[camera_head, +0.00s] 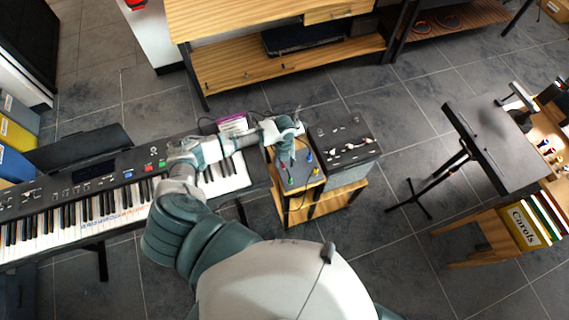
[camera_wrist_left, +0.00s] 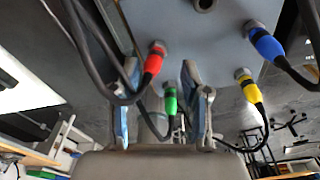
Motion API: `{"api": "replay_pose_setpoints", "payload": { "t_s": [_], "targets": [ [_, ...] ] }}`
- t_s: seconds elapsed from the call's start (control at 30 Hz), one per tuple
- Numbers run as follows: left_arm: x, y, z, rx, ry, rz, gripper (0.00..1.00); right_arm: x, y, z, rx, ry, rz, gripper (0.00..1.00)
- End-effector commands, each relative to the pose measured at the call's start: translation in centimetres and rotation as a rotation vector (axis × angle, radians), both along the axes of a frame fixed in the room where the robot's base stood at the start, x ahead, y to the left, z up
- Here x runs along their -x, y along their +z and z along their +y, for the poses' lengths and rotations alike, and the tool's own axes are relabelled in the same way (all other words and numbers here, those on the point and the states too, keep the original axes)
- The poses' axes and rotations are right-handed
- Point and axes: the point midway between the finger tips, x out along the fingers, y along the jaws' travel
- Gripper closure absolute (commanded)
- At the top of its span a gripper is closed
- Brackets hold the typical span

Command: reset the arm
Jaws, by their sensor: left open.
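My left arm (camera_head: 205,225) reaches over the right end of the keyboard to a box on a wooden stand. A green plug (camera_wrist_left: 171,103) shows between the fingers, and a red plug (camera_wrist_left: 154,58) is close by the left finger. A yellow plug (camera_wrist_left: 248,87) and a blue plug (camera_wrist_left: 266,43) sit to the right. I cannot tell whether the fingers touch any plug. My right gripper is not in view.
The keyboard (camera_head: 110,213) stands at the left. A black panel with knobs (camera_head: 345,140) lies on the wooden stand (camera_head: 322,205). A black music stand (camera_head: 485,140) and a wooden shelf (camera_head: 480,235) are at the right. A wooden bench (camera_head: 270,60) is behind. Floor is clear between.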

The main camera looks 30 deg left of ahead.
Motion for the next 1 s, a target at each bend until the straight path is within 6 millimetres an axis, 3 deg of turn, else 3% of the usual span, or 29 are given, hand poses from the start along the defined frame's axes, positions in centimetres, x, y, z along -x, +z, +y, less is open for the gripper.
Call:
{"api": "replay_pose_setpoints", "payload": {
  "t_s": [0.3,0.5,0.83,0.93,1.0],
  "targets": [
    [-0.8,7.0,0.4,-0.001,-0.003,-0.004,0.54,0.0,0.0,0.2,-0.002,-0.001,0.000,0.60],
    [-1.0,9.3,0.6,-0.001,0.000,-0.001,0.54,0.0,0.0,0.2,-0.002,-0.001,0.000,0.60],
    [-0.8,9.5,0.2,0.003,0.005,0.000,0.54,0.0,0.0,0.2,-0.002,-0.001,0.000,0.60],
    [0.3,8.4,-1.8,0.017,0.062,-0.008,0.54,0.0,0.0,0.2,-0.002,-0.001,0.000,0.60],
    [1.9,7.3,-4.5,0.040,0.160,-0.023,0.54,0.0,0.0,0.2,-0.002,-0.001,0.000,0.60]
  ]
}}
